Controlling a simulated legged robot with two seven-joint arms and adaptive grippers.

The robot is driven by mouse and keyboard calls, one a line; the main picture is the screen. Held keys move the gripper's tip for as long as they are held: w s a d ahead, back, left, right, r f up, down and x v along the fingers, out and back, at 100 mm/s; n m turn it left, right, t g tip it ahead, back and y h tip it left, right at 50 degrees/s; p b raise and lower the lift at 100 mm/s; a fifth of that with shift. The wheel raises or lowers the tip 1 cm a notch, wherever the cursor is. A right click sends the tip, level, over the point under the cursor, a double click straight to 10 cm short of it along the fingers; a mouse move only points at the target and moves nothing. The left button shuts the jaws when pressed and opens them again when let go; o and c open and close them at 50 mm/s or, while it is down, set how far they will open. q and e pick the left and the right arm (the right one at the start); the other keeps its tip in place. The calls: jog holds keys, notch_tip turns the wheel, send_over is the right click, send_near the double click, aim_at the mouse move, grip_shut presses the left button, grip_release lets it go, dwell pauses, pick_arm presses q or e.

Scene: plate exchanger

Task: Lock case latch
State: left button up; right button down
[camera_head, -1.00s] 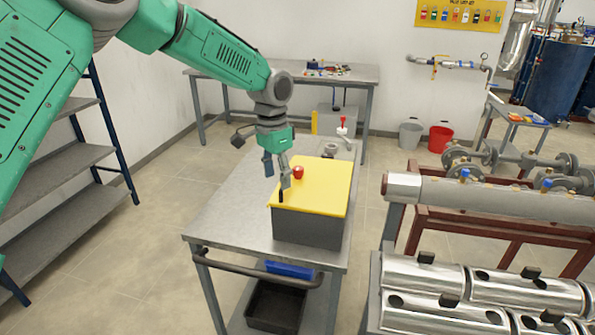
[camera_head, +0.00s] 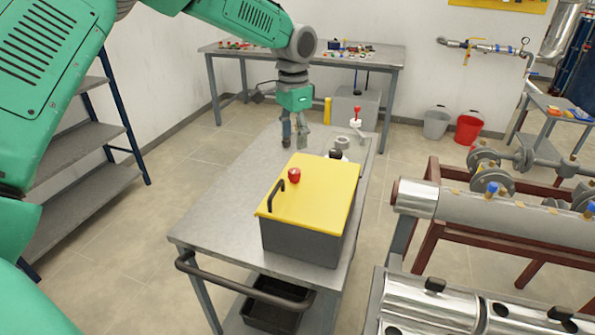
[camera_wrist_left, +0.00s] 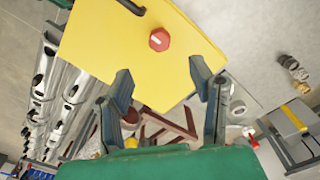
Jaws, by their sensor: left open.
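The case (camera_head: 302,240) has a dark grey body and a yellow lid (camera_head: 318,190), and stands on the metal cart (camera_head: 215,215). The lid lies flat on the body. A red knob (camera_head: 293,175), the latch by its look, and a black handle (camera_head: 275,196) sit on the lid. In the left wrist view the knob (camera_wrist_left: 159,39) is a red hexagon with a pale line, beyond the fingertips. My left gripper (camera_head: 294,143) is open and empty, behind and above the case's far left corner. Its fingers also show in the left wrist view (camera_wrist_left: 160,85). My right gripper is not in view.
Steel cylinders (camera_head: 430,305) and a pipe rack (camera_head: 490,218) stand to the right. The cart's left top is clear.

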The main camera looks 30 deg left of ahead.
aim_at(294, 170)
pick_arm(q)
notch_tip(294, 170, down, 10)
jog(key=shift+w+f+p, duration=0.1)
jog(key=shift+f+p, duration=0.05)
jog(key=shift+p, duration=0.35)
jog(key=shift+a+f, duration=0.15)
jog(key=shift+f, duration=0.45)
jog(key=shift+d, duration=0.2)
jog(key=shift+c, duration=1.2)
grip_shut()
